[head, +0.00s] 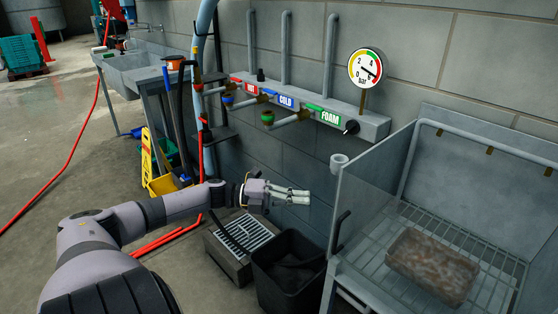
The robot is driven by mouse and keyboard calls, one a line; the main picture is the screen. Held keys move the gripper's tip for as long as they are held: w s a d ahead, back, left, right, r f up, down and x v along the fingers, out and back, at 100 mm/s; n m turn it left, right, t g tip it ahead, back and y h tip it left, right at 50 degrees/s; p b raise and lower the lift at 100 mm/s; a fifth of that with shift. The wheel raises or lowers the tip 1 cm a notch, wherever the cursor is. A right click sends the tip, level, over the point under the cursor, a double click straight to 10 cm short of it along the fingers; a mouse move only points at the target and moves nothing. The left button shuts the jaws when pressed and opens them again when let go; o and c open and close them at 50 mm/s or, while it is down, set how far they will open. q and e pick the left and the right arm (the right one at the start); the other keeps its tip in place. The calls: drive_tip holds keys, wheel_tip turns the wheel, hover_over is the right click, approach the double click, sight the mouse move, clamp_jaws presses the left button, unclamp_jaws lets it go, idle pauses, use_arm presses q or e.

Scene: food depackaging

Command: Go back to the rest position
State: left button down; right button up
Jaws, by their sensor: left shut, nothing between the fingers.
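My left arm comes in from the lower left and reaches toward the middle of the head view. My left gripper (292,193) is shut and empty, with its fingers pointing right. It hangs in the air in front of the grey wall, above a black bin and to the left of a metal cabinet. My right gripper does not show.
A black bin (262,270) stands below the gripper beside a floor grate (240,236). The metal cabinet (345,215) at right holds a brown block (433,265) on a wire rack. A valve panel (365,126) and gauge (365,67) are on the wall. Floor at left is mostly clear.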

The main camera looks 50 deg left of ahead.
use_arm(q)
drive_tip(key=v, duration=0.6)
drive_tip(key=shift+s, duration=0.15)
